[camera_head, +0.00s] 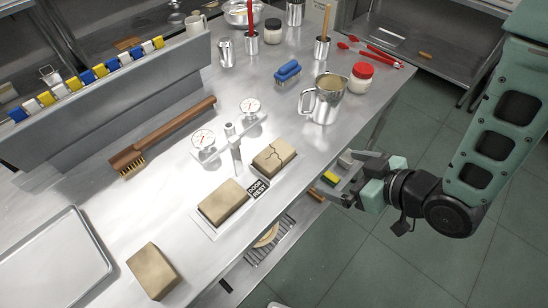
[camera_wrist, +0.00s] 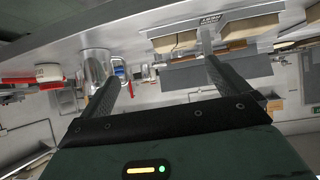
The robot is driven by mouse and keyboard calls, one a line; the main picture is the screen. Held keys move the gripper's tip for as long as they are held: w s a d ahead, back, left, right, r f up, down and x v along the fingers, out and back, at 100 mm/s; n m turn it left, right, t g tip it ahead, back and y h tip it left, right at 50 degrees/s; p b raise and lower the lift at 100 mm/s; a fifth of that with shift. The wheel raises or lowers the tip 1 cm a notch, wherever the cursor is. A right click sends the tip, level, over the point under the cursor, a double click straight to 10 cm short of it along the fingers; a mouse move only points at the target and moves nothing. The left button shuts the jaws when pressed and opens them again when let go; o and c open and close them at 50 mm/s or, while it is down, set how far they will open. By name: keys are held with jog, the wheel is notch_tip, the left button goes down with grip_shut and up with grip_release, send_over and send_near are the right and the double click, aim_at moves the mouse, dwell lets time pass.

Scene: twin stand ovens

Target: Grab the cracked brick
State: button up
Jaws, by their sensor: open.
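The cracked brick (camera_head: 274,156) is tan with a dark jagged crack across its top.
A plain brick (camera_head: 223,201) lies close in front of the cracked one; another (camera_head: 153,271) is farther front-left. A stand with two dials (camera_head: 228,133) rises just left of the cracked brick. A steel jug (camera_head: 325,99) and blue brush (camera_head: 287,72) stand behind it.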

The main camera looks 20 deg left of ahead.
jog(key=a+f+y+b, duration=0.1)
jog(key=a+b, duration=0.1)
jog(key=b, duration=0.1)
jog(key=a+f+y+b, duration=0.1)
jog(key=f+b, duration=0.1)
jog(key=b, duration=0.2)
jog(key=shift+a+n+y, duration=0.3)
jog(key=shift+a, duration=0.1)
jog(key=b, duration=0.6)
jog(key=shift+a+f, duration=0.2)
jog(key=shift+a, duration=0.15)
jog(key=b, duration=0.2)
send_near(274, 154)
jog(key=shift+w+a+f, duration=0.2)
jog(key=shift+a+f, duration=0.15)
jog(key=shift+f, duration=0.1)
jog(key=shift+p+x, duration=0.85)
jog(key=shift+x, duration=2.45)
jog(key=shift+r, duration=0.15)
jog(key=c, duration=0.9)
jog(key=shift+r, duration=0.1)
